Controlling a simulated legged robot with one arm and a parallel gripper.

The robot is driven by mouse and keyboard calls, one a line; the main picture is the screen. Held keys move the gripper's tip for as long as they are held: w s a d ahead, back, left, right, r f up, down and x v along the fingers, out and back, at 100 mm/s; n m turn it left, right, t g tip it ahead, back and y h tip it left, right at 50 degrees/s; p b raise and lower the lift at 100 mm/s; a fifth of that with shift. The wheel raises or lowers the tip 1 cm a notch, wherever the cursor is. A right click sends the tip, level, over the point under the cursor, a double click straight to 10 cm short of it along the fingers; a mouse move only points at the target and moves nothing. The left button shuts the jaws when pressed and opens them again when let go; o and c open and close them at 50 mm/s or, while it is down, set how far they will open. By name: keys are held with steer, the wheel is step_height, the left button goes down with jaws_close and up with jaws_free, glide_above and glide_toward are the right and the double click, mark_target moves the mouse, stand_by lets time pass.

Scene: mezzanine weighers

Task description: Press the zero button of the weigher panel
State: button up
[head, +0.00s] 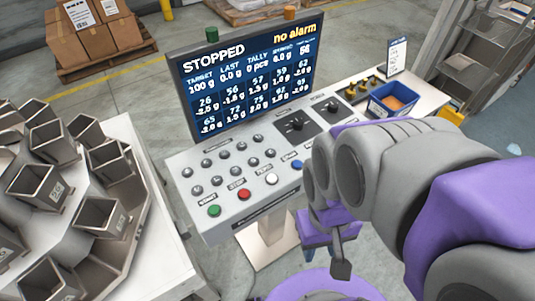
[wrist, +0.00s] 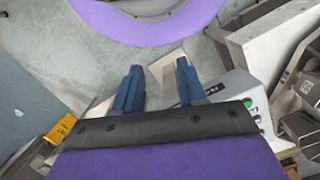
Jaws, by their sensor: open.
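The weigher panel (head: 230,215) is a light grey console under a dark screen (head: 250,75) reading STOPPED and "no alarm". Its front row has a green button (head: 214,211), a red button (head: 244,194), a white button (head: 271,179) and a blue button (head: 297,165). My gripper (wrist: 157,85) is open and empty, apart from the panel. In the head view my gripper (head: 340,262) hangs right of and in front of the panel's front edge. In the wrist view the panel (wrist: 232,84) is partly hidden behind my gripper.
Several grey buttons and two dark knobs (head: 296,124) sit behind the front row. A blue bin (head: 393,101) stands on the console's right end. Steel weigh buckets (head: 100,218) crowd the left. Boxes on a pallet (head: 90,62) stand behind. Floor between is clear.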

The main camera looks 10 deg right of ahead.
jaws_close()
stand_by(1.5)
